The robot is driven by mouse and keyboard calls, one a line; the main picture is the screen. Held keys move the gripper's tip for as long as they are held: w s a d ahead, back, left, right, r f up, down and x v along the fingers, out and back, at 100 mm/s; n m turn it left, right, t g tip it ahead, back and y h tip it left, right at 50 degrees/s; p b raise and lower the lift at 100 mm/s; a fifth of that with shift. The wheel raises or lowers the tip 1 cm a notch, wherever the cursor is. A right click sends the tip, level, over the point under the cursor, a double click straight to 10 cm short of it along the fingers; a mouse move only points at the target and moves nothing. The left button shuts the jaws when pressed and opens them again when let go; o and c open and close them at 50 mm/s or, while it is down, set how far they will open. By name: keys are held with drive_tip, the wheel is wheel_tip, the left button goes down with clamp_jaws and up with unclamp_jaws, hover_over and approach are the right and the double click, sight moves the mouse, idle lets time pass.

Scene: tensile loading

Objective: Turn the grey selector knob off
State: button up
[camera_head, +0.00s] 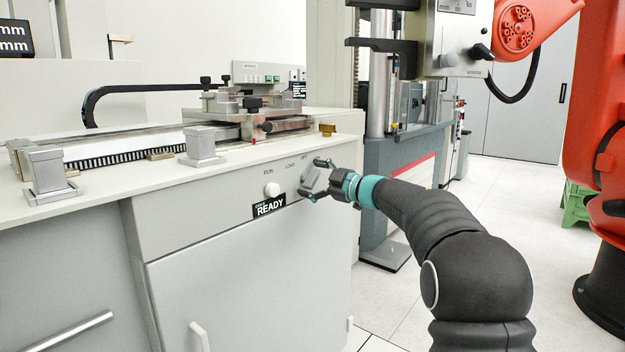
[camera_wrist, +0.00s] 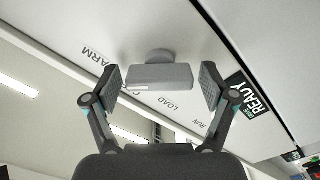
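The grey selector knob (camera_wrist: 160,76) is a blocky bar on a short round stem. It stands out from the light panel in the wrist view, with the printed LOAD and RUN labels close by. My gripper (camera_wrist: 162,80) is open, with one finger on each side of the knob and a visible gap on both sides. In the head view my gripper (camera_head: 321,180) is at the cabinet front below the LOAD and OFF labels, and it partly covers the knob. I cannot tell which label the knob points to.
The worktop (camera_head: 110,190) above carries metal fixtures. A testing frame (camera_head: 376,150) and an orange robot arm (camera_head: 590,150) stand to the right.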

drive_tip(key=c, duration=0.9)
drive_tip(key=shift+o, duration=0.2)
drive_tip(key=shift+n, duration=0.3)
drive_tip(key=n+b, duration=0.1)
drive_tip(key=n, duration=0.3)
drive_tip(key=shift+f, duration=0.15)
drive_tip(key=shift+n+b, duration=0.75)
drive_tip(key=shift+n, duration=1.25)
drive_tip(key=o, duration=1.2)
drive_tip(key=shift+c, duration=0.2)
